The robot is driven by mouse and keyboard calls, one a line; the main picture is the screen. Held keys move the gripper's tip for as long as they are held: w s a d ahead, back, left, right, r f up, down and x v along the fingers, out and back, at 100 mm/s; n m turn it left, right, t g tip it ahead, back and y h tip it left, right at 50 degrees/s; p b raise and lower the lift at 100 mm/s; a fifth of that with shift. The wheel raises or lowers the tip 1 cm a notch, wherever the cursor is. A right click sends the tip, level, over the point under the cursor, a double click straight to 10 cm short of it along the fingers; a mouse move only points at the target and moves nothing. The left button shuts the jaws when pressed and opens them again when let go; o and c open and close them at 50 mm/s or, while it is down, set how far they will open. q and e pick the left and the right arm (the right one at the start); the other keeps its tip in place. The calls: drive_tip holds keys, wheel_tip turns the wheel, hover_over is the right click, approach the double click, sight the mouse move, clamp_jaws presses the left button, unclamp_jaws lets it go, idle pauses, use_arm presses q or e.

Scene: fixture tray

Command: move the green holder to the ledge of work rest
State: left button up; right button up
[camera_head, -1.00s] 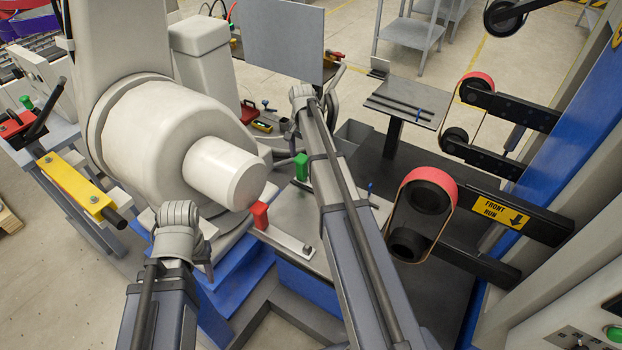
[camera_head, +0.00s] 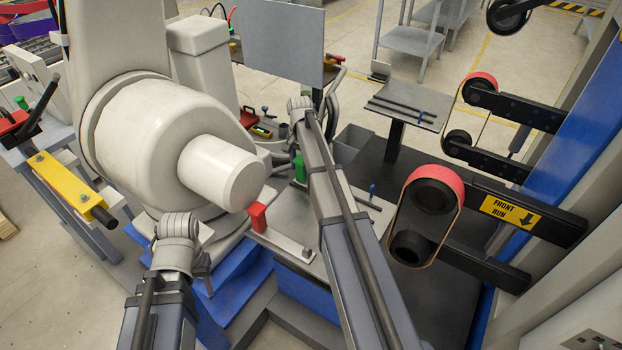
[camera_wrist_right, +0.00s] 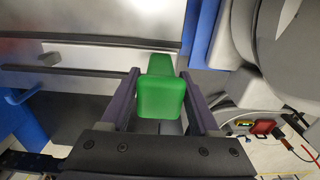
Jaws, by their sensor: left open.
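The green holder (camera_head: 300,168) stands on the grey metal table area in the head view, partly hidden by my right arm. In the right wrist view the green holder (camera_wrist_right: 161,97) lies between the two fingers of my right gripper (camera_wrist_right: 160,72). The fingers flank it closely; whether both press on it cannot be told. My right gripper is hidden in the head view. My left gripper (camera_head: 203,262) is low at the left, away from the holder, and open. I cannot clearly identify the work rest; a grey bar (camera_head: 283,240) with a red block (camera_head: 257,216) lies nearer me.
A large pale machine with a round drum (camera_head: 150,140) fills the left. A belt grinder with a red-topped roller (camera_head: 435,190) stands to the right of my right arm. A small grey table (camera_head: 405,103) is behind. A yellow bar (camera_head: 65,180) is at the far left.

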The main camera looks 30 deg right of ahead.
clamp_jaws()
drive_tip(key=shift+r, duration=0.1)
idle(0.6)
